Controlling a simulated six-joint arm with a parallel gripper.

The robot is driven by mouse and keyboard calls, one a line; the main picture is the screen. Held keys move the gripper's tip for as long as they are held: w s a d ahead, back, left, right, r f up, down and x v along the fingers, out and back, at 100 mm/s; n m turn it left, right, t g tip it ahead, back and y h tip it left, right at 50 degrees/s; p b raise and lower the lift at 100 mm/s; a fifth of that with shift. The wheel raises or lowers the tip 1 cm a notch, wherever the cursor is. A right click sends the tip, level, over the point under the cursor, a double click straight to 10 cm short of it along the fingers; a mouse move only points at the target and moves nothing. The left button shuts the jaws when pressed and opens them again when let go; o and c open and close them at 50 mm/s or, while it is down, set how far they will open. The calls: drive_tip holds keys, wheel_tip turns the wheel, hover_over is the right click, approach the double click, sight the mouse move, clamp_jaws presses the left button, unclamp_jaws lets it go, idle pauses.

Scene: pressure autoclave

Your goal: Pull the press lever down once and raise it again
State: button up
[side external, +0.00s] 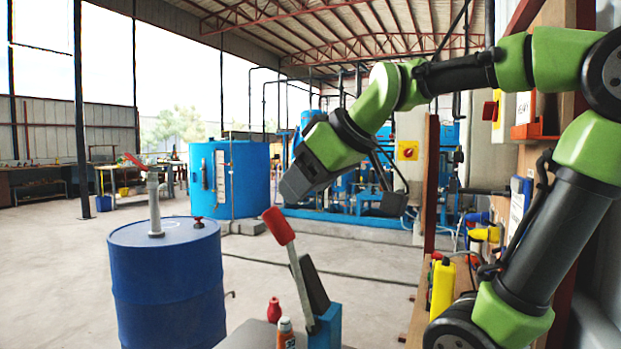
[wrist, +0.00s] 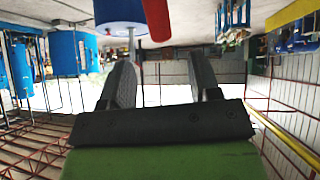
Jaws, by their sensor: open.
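The press lever (side external: 278,226) has a red grip on a flat metal bar. It leans up and to the left from a blue base (side external: 325,328) at the bottom of the side view. My gripper (side external: 290,190) hangs above the red grip, tilted down and to the left, and appears apart from it. In the wrist view my gripper's two dark fingers (wrist: 160,84) are spread with nothing between them. A red bar that appears to be the lever's grip (wrist: 157,20) enters from the top edge, beyond the fingertips. The lever's base is hidden there.
A blue drum (side external: 168,285) with a grey pump stands left of the lever. A small red bottle (side external: 274,310) and an orange-labelled tube (side external: 286,333) stand beside the base. The air around the grip looks clear.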

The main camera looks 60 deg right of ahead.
sight(281, 216)
drive_tip(key=shift+s+a+r, duration=0.1)
drive_tip(key=shift+s+r, duration=0.2)
drive_tip(key=shift+s, duration=0.05)
drive_tip(key=w+f+g, duration=0.1)
drive_tip(key=w+f, duration=0.1)
drive_tip(key=w+d+f+g, duration=0.1)
drive_tip(key=w+f+g, duration=0.1)
drive_tip(key=f, duration=0.1)
drive_tip(key=w+f+g, duration=0.1)
drive_tip(key=w+f, duration=0.1)
drive_tip(key=f, duration=0.1)
drive_tip(key=shift+w+d+g, duration=0.25)
drive_tip(key=shift+d+g, duration=0.05)
idle(0.5)
drive_tip(key=shift+c, duration=0.5)
